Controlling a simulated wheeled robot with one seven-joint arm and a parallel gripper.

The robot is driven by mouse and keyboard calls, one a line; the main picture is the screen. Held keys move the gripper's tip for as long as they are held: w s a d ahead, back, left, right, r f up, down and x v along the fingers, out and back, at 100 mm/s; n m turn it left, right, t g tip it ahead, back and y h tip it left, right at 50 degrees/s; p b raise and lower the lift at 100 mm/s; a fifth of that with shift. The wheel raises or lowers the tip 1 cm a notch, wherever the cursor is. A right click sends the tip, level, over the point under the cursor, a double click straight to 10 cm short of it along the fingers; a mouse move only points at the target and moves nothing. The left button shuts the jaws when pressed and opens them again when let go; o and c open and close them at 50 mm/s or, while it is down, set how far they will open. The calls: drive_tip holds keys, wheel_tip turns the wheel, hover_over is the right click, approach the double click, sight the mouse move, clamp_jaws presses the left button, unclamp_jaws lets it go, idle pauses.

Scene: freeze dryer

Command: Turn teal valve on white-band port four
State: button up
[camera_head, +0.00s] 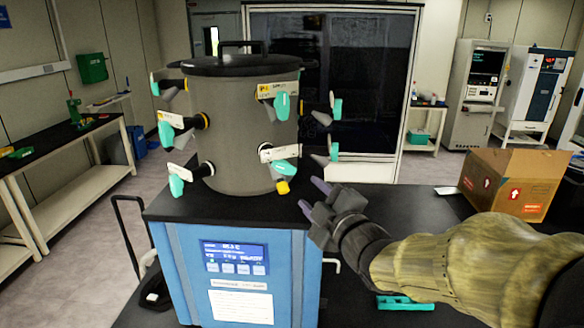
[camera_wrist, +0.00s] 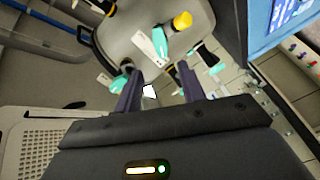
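A grey drum (camera_head: 235,130) with a black lid carries several ports with teal-handled valves. One front valve (camera_head: 280,168) sits low beside a white label (camera_head: 278,152), with a yellow end below it. Another teal valve (camera_head: 282,105) is above it, and more are on the left and right sides. The labels are too small to read, so I cannot tell which is port four. My gripper (camera_head: 314,197) is open and empty, just right of the low front valve and apart from it. In the wrist view, my fingers (camera_wrist: 160,82) are spread below a yellow-ended teal valve (camera_wrist: 175,30).
The drum stands on a blue cabinet (camera_head: 240,270) with a lit display. A cardboard box (camera_head: 512,182) sits on the dark bench at right. A teal item (camera_head: 405,302) lies beneath my arm. Side valves (camera_head: 333,148) jut out near my gripper.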

sight(286, 169)
drive_tip(key=p+x, duration=0.5)
drive_tip(key=x, duration=0.5)
drive_tip(key=shift+w+a+r, duration=0.15)
drive_tip(key=shift+w+r, duration=0.05)
drive_tip(key=shift+w, duration=0.15)
drive_tip(key=shift+x, duration=0.75)
drive_tip(key=shift+f, duration=0.15)
